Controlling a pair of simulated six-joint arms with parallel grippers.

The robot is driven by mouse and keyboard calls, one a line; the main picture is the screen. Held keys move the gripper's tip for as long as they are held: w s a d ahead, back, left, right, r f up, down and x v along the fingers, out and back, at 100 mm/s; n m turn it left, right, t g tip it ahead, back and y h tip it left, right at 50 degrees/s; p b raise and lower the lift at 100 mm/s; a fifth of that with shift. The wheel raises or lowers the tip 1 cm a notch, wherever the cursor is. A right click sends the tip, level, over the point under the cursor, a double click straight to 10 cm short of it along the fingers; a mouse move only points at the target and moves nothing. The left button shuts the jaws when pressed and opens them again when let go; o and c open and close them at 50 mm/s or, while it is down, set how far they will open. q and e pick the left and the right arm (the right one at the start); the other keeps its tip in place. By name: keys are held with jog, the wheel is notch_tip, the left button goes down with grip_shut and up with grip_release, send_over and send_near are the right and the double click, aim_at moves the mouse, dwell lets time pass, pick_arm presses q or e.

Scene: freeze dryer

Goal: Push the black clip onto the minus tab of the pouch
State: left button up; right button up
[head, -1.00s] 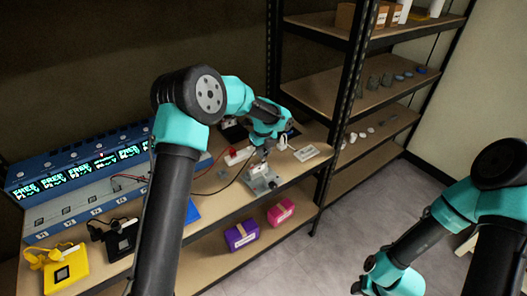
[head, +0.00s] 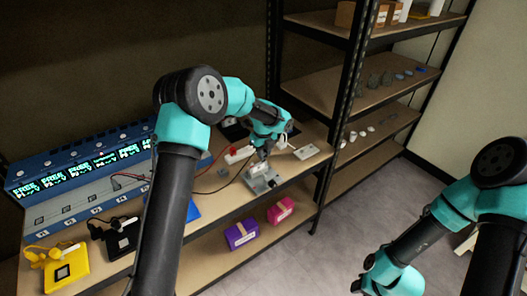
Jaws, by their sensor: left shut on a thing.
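My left gripper (head: 263,153) points down over a grey metal fixture (head: 264,184) on the bench. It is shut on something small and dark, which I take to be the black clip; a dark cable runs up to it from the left. The pouch and its minus tab are too small to make out; a pale patch (head: 256,168) shows on the fixture just under the gripper. Whether the clip touches a tab cannot be told. My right gripper (head: 374,284) hangs low at the lower right, away from the bench, and its fingers are not clear.
A blue bench unit (head: 75,170) with several lit displays stands at the left. Yellow (head: 68,268) and black (head: 122,238) devices lie before it. A white power strip (head: 240,154) and a grey plate (head: 306,151) flank the fixture. Purple (head: 241,234) and pink (head: 281,210) boxes sit below.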

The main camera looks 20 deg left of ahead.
pick_arm(q)
jog(key=shift+f, duration=0.6)
jog(key=o, duration=1)
jog(key=shift+r, duration=0.1)
notch_tip(320, 180, up, 17)
jog(key=shift+r, duration=0.15)
dwell(0.4)
